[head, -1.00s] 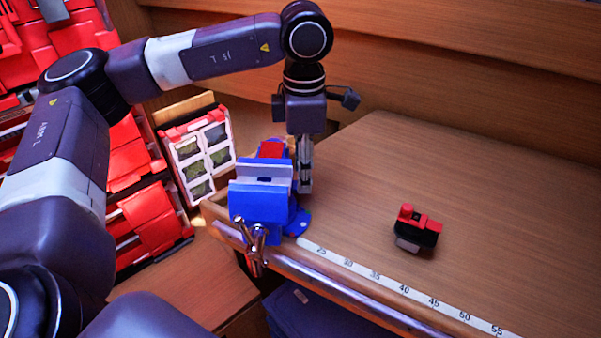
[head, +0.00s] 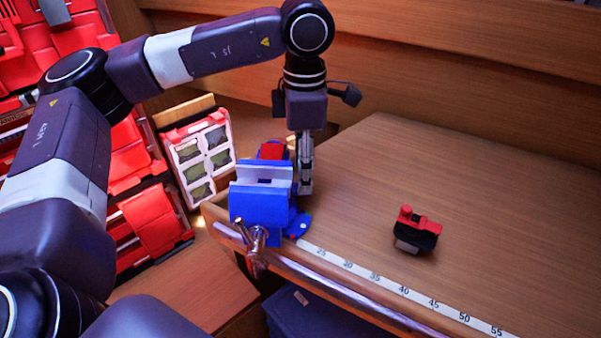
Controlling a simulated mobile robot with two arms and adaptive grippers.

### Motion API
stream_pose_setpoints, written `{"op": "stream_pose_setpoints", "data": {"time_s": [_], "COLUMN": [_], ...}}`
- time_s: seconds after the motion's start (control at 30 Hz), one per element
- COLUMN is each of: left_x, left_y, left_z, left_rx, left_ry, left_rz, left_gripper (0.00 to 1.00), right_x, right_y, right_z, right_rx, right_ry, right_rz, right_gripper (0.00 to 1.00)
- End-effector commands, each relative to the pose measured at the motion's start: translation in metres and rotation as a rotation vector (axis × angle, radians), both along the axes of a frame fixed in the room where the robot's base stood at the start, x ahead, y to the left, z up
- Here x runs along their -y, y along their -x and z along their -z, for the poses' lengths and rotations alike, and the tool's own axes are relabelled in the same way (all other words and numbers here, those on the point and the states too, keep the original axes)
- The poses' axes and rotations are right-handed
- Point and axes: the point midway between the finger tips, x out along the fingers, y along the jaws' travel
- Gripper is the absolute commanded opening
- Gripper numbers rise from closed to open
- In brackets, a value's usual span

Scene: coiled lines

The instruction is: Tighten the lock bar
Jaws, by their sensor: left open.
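A blue bench vise (head: 258,203) is fixed at the left front corner of the wooden workbench. Its metal lock bar (head: 254,246) hangs at the front of the vise, below the blue jaw, and looks tilted. My left gripper (head: 305,190) points down just right of the vise, behind the lock bar and apart from it. Its fingers are open and seen nearly edge-on, with nothing visible between them. My right gripper is not in view.
A small red and black device (head: 416,229) stands on the workbench (head: 480,210). A ruler strip (head: 400,288) runs along the front edge. An organiser with windowed compartments (head: 203,158) and red bins (head: 150,220) stand at the left.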

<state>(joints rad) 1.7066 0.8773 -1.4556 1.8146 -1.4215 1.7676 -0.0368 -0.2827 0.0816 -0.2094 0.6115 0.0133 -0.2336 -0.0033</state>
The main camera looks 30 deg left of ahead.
Motion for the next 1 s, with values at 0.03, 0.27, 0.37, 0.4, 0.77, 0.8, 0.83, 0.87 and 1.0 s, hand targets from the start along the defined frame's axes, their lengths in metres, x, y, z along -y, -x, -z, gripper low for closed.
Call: {"op": "stream_pose_setpoints", "data": {"time_s": [0.03, 0.27, 0.37, 0.4, 0.77, 0.8, 0.83, 0.87, 1.0], "left_x": [0.001, 0.001, 0.001, 0.000, 0.000, 0.000, 0.000, 0.000, 0.000], "left_y": [-0.001, 0.000, 0.001, 0.001, 0.002, 0.002, 0.002, 0.002, 0.002], "left_z": [-0.010, -0.060, -0.079, -0.085, -0.107, -0.107, -0.107, -0.107, -0.107], "left_rx": [0.004, 0.003, 0.003, 0.003, 0.001, 0.001, 0.001, 0.001, 0.000], "left_ry": [0.001, 0.001, 0.001, 0.001, -0.001, -0.001, -0.001, -0.001, 0.000], "left_rz": [0.000, 0.001, 0.001, 0.001, 0.001, 0.001, 0.001, 0.001, 0.001], "left_gripper": [0.45, 0.45, 0.45, 0.45, 0.45, 0.45, 0.45, 0.45, 0.45], "right_x": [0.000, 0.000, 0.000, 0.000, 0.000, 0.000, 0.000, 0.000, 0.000], "right_y": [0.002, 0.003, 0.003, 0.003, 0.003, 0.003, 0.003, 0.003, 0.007], "right_z": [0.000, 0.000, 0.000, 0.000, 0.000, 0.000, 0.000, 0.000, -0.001], "right_rx": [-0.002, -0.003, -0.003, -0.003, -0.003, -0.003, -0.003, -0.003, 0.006], "right_ry": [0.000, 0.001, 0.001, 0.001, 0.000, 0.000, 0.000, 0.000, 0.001], "right_rz": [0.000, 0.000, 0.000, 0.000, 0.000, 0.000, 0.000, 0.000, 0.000], "right_gripper": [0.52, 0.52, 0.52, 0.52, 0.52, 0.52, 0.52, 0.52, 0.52]}}
